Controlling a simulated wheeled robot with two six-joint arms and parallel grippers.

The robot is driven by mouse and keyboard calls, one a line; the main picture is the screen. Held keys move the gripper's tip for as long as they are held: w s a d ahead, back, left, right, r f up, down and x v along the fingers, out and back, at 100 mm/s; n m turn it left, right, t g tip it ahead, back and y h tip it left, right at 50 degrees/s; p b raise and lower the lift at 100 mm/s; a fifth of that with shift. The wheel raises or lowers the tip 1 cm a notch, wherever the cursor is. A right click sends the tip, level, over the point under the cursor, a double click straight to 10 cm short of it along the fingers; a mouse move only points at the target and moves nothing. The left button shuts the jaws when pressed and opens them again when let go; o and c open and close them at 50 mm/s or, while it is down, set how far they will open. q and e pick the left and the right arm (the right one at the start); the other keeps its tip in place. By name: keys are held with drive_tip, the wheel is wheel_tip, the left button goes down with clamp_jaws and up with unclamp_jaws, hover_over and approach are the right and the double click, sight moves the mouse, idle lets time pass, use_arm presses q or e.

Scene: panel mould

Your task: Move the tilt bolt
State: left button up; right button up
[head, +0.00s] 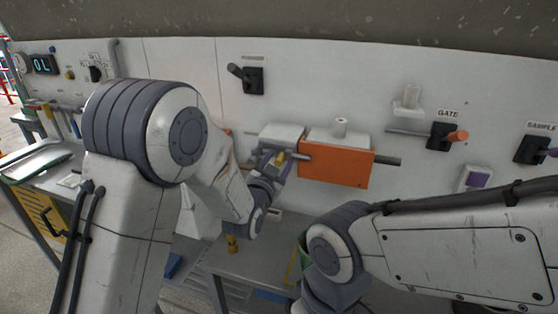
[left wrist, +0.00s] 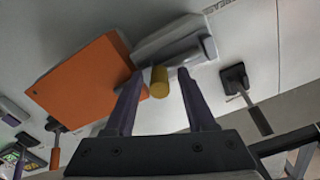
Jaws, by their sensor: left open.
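A yellow knob (head: 280,158), which seems to be the tilt bolt's handle, sits at the grey housing (head: 282,132) beside the orange block (head: 335,165). In the left wrist view the yellow knob (left wrist: 159,82) lies between the two fingertips of my left gripper (left wrist: 158,76), with gaps visible on both sides. In the head view my left gripper (head: 271,161) is at the front of the housing and partly covers the knob. The bolt's shaft is mostly hidden. My right arm comes in from the right; its gripper is not visible.
A black lever (head: 252,79) is above left on the white panel. The GATE lever (head: 443,136) and SAMPLE lever (head: 535,149) are to the right. A dark rod (head: 386,161) sticks out right of the orange block. A grey bench (head: 240,262) runs below.

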use_arm(q)
clamp_jaws()
idle(1.4)
